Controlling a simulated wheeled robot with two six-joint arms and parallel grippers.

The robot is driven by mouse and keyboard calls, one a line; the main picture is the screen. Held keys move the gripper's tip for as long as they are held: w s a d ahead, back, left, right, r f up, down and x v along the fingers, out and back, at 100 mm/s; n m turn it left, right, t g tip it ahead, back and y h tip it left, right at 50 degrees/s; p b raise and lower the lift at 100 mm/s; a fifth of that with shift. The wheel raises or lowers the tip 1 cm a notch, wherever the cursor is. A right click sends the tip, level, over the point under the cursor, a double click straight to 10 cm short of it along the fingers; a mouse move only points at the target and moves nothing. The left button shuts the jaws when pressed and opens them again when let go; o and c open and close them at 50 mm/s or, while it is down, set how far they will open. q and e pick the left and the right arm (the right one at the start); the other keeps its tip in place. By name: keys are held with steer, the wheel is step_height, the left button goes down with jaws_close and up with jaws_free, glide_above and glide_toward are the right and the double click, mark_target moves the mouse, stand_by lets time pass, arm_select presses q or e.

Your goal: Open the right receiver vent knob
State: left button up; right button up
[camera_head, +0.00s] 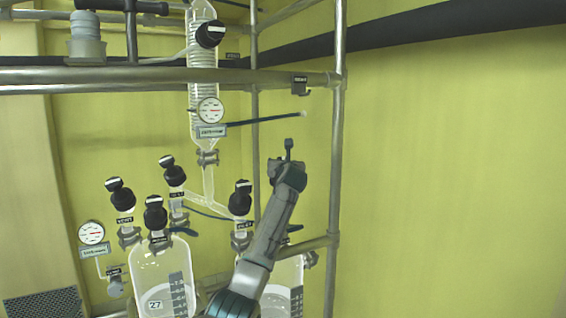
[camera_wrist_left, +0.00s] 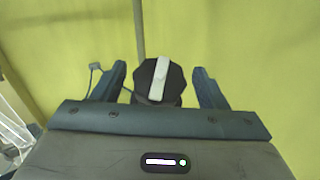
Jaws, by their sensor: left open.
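In the left wrist view, a black knob (camera_wrist_left: 175,86) with a white bar across its face stands between the two fingers of my left gripper (camera_wrist_left: 158,76). The bar is close to upright in that picture. The fingers are apart, one on each side of the knob, with visible gaps, so it is not clamped. In the head view my left arm rises from the bottom centre, and its gripper (camera_head: 287,168) is in front of the right receiver (camera_head: 290,272). This knob is hidden behind my arm there. My right gripper is in neither view.
Several similar knobs stand to the left, including an inlet knob (camera_head: 243,195) nearby. A vertical metal post (camera_head: 337,150) stands close to the right of my arm. The yellow wall farther right is clear.

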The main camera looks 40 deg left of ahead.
arm_select(q)
steer(key=shift+a, duration=0.1)
steer(key=c, duration=1)
steer(key=shift+n+g, duration=0.3)
steer(key=shift+n, duration=0.1)
steer(key=shift+n+g+y, duration=0.6)
steer(key=shift+n+y, duration=0.1)
steer(key=n+g+y, duration=0.1)
steer(key=n+g, duration=0.1)
steer(key=n, duration=0.1)
steer(key=shift+g+y+b, duration=0.3)
steer(key=n+g+y, duration=0.1)
steer(key=n+g, duration=0.1)
steer(key=n, duration=0.1)
steer(key=shift+w+r+g+p, duration=0.1)
steer(key=shift+r+g+p, duration=0.05)
steer(key=shift+g+p, duration=0.2)
steer(key=shift+n+g+p, duration=0.45)
steer(key=shift+n+g, duration=0.55)
steer(key=shift+g, duration=0.05)
steer(key=shift+n, duration=0.3)
